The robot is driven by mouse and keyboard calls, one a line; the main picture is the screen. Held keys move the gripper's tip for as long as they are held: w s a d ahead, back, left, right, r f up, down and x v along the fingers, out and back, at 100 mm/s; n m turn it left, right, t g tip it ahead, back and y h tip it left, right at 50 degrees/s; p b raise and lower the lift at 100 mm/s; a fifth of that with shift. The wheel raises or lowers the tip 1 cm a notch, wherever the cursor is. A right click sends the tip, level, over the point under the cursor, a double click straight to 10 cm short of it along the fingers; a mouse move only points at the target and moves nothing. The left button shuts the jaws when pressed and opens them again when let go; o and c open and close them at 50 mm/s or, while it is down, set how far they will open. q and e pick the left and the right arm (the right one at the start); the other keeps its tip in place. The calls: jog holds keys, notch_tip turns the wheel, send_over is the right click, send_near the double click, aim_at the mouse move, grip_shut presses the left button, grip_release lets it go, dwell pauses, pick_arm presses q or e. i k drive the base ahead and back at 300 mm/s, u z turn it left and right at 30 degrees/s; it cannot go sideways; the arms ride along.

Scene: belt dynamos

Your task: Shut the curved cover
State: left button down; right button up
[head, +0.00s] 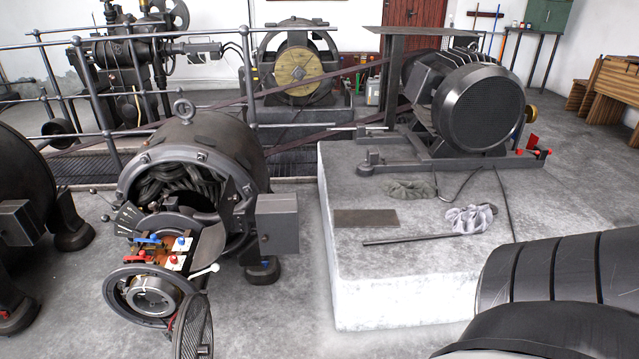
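The dark dynamo (220,150) stands at the left of centre, its near end open with thick dark windings showing inside. A dark perforated panel with a curved outline (192,328) stands swung out at the lower front of this dynamo, apart from the opening; it looks like the curved cover. Its lower end is cut by the picture's bottom edge. A small knob or latch shows low on it. A white-tipped lever (205,271) sticks out just above it. Neither of my grippers is in view.
Red and blue terminals (160,250) and a round ring housing (150,295) sit in front of the opening. A grey box (277,224) juts from the dynamo's right side. A concrete plinth (400,285) holds a motor, rags and a rod. A ribbed dark machine (560,270) fills the lower right.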

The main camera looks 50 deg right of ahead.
aim_at(212, 242)
jog(key=z, duration=1)
jog(key=i, duration=0.5)
jog(key=u, duration=0.5)
jog(key=k, duration=1.1)
jog(key=z, duration=0.45)
jog(key=i, duration=1.5)
jog(key=u, duration=0.6)
